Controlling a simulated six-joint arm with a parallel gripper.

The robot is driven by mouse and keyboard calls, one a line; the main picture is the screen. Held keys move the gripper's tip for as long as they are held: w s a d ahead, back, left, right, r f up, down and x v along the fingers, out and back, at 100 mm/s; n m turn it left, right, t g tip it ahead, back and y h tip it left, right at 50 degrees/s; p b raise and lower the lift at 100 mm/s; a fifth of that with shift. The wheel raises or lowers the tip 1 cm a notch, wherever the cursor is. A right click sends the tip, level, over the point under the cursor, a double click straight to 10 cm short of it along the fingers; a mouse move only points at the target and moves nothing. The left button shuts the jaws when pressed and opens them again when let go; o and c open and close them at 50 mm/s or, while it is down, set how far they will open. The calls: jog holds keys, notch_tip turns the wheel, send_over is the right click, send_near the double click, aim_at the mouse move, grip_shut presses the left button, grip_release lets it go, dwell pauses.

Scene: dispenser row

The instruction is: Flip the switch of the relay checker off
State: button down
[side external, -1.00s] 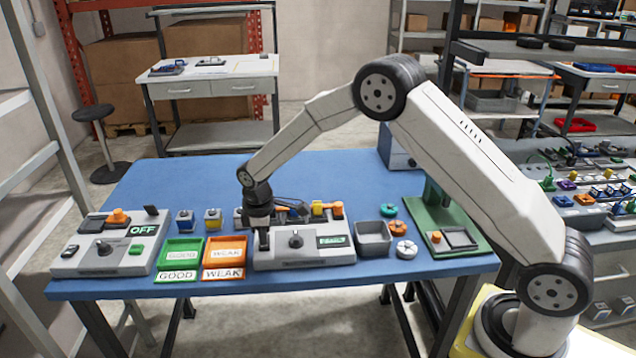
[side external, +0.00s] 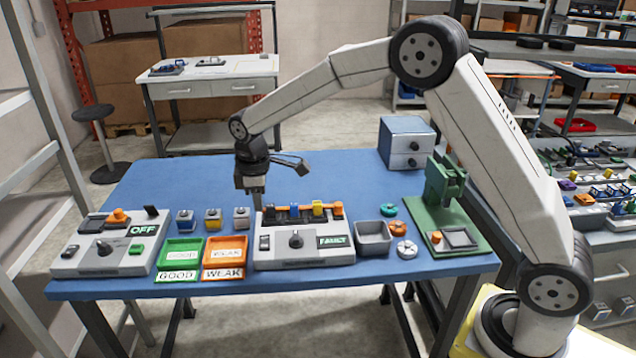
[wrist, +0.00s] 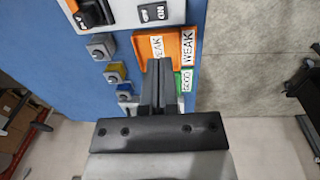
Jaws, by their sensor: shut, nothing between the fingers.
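The box I take as the relay checker (side external: 305,258) stands front centre in the side view, with a row of coloured parts along its back, a dark knob and a screen (side external: 335,241) with green lettering that seems to read FAULTY. A small dark rocker switch (side external: 265,243) is at its left end; the wrist view shows a dark switch patch (wrist: 153,13) with light lettering like ON. Its tilt is too small to tell. My gripper (side external: 257,196) is shut and empty, above and behind the box's left end, apart from it. Its fingers (wrist: 159,62) point toward the orange tray in the wrist view.
A second grey box (side external: 105,262) at left has a screen reading OFF. A green tray (side external: 160,256) and an orange tray (side external: 239,250) lie between the boxes, with small cubes behind. A grey bin (side external: 373,250) and green press (side external: 480,239) stand right.

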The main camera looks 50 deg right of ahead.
aim_at(264, 237)
notch_tip(264, 237, up, 3)
jog(key=shift+s+a, duration=0.15)
dwell(0.4)
jog(key=shift+w+d+t, duration=0.3)
jog(key=shift+w+d, duration=0.2)
jog(key=shift+d, duration=0.05)
jog(key=f, duration=0.4)
jog(key=w+d+f, duration=0.1)
jog(key=f, duration=0.8)
jog(key=shift+w+d+f, duration=0.15)
jog(key=shift+w+f, duration=0.05)
jog(key=shift+f, duration=0.2)
